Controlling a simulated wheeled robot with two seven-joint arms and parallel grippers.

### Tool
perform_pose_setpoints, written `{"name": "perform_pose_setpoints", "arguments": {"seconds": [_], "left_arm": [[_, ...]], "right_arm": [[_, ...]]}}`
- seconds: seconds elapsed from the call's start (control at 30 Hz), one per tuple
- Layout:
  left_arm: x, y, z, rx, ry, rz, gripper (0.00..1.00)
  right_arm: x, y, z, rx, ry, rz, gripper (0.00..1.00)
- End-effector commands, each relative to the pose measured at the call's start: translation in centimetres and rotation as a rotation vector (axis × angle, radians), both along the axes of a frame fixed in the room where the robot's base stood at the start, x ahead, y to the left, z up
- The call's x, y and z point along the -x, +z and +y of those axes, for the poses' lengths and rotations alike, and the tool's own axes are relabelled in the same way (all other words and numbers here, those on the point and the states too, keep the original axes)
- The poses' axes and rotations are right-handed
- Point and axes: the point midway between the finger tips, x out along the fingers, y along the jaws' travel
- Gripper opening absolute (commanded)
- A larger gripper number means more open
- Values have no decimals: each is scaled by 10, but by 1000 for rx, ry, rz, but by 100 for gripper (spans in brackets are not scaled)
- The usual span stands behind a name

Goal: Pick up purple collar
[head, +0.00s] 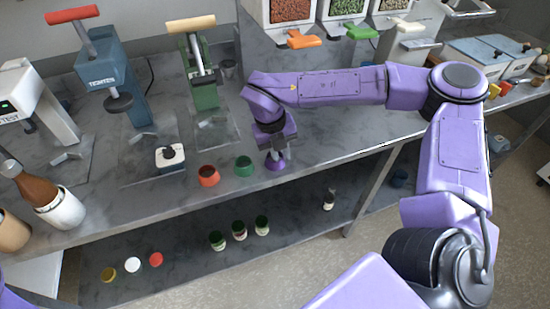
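The purple collar (275,164) stands on the grey counter near its front edge, right of a green collar (243,166) and a red-orange collar (208,175). My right gripper (278,154) points down directly over the purple collar, its fingertips at the collar's top. The fingers are small and partly hidden by the wrist, so I cannot tell whether they are closed on it. The collar appears to rest on the counter. My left gripper is out of view.
A blue press (122,85) and a green press (203,85) stand behind. A small white-and-black device (170,157) sits left of the collars. A brown bottle in a white holder (62,208) is at far left. The lower shelf holds several jars and lids (156,259).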

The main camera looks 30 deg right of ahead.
Motion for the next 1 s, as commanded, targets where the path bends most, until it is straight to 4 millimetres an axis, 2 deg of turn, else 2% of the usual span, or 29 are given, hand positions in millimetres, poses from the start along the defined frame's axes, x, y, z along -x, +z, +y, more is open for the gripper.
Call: {"name": "perform_pose_setpoints", "arguments": {"seconds": [0.03, 0.07, 0.57, 0.67, 0.73, 0.93, 1.0], "left_arm": [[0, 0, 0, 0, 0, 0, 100], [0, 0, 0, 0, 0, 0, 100], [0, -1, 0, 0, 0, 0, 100], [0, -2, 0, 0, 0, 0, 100], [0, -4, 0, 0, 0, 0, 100], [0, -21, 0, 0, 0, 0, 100], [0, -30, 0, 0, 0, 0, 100]], "right_arm": [[0, 0, 0, 0, 0, 0, 8], [0, 0, 0, 0, 0, 0, 0], [0, 6, 0, 0, 1, -1, 0], [-1, 19, 0, 0, 0, -3, 0], [0, 35, 1, 0, 1, -6, 0], [34, 87, 35, 2, 5, -8, 0], [50, 95, 50, 3, 7, -4, 0]]}}
